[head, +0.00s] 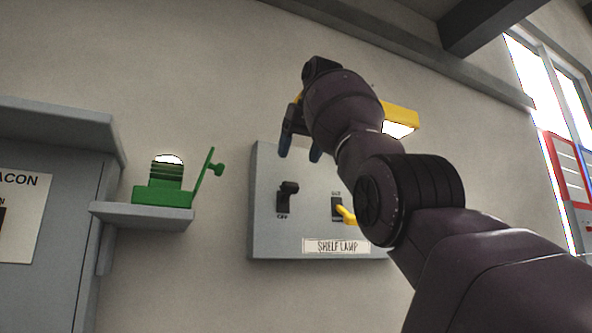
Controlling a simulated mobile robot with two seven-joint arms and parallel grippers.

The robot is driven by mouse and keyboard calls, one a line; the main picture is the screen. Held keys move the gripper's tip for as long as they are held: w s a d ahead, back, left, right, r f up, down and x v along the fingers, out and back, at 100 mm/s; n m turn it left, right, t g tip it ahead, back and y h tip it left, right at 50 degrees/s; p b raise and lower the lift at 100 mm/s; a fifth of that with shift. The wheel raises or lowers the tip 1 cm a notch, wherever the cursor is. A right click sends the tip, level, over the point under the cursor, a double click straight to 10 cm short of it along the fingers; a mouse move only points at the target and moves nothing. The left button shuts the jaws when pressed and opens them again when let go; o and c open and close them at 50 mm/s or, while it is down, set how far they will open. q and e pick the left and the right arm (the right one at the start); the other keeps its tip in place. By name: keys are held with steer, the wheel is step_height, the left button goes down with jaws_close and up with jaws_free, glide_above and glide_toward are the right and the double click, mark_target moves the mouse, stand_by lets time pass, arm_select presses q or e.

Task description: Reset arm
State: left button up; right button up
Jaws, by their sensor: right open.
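My right arm reaches up from the lower right across the view. Its gripper (300,151) has dark blue fingertips spread apart, open with nothing seen between them. It is in front of the upper part of a grey wall panel (267,236) labelled "SHELF LAMP". The panel bears a black switch lever (288,188) with "OFF" below it. To its right is a second switch with a yellow lever (346,214), partly hidden by my arm. The fingertips appear above these switches; I cannot tell their depth from the panel. My left gripper is not in view.
A yellow lamp (401,114) with a bright face shows behind my arm. A green device (163,195) with a white dome stands on a small grey shelf (140,215). A grey cabinet marked "...ACON" (50,175) is at far left. Bare wall lies between shelf and panel.

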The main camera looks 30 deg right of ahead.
steer(key=shift+v, duration=0.8)
steer(key=shift+f, duration=0.1)
